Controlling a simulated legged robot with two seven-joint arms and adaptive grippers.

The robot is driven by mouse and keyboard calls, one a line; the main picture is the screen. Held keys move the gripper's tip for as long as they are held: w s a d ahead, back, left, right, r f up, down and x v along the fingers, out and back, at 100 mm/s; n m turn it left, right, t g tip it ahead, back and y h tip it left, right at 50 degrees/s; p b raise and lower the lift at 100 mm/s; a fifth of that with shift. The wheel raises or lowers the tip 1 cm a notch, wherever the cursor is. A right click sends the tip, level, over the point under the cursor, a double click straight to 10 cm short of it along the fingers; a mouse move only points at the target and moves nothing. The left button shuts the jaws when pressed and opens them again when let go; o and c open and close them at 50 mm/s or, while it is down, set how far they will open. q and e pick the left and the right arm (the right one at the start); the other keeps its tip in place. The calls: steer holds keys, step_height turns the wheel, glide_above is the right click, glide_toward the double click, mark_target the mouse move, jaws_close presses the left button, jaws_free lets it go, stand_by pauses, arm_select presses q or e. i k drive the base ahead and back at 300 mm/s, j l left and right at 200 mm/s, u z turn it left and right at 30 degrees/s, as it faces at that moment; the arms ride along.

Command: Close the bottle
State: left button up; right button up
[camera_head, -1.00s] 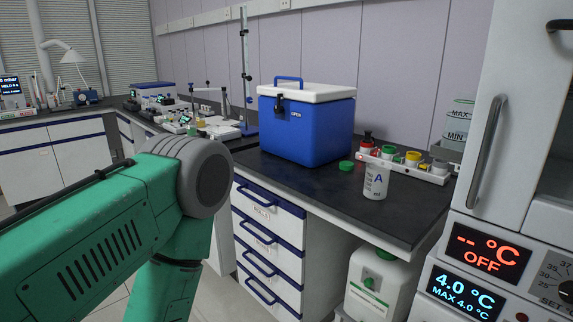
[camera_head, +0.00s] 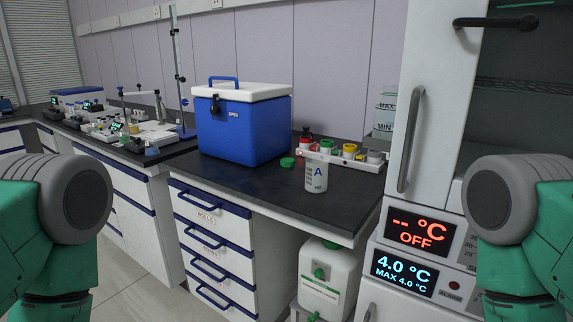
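A white bottle (camera_head: 316,177) marked "A" stands upright on the black bench top, near its front edge. Its top looks uncapped. A green cap (camera_head: 287,162) lies on the bench just left of the bottle, apart from it. Parts of my two green arms show at the left and right edges of the view. Neither of my grippers is in view.
A blue cooler (camera_head: 243,130) with a white lid stands left of the bottle. Behind the bottle is a white rack (camera_head: 343,161) with colored-cap containers. A white cabinet (camera_head: 428,110) with a handle bounds the right side. Drawers (camera_head: 212,240) lie under the bench (camera_head: 240,175).

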mark_target(385, 109)
steer(key=i+j, duration=0.35)
steer(key=j, duration=0.15)
steer(key=i+j, duration=0.35)
steer(key=j, duration=0.15)
steer(key=i+j, duration=0.3)
steer(key=j, duration=0.2)
steer(key=z, duration=1.6)
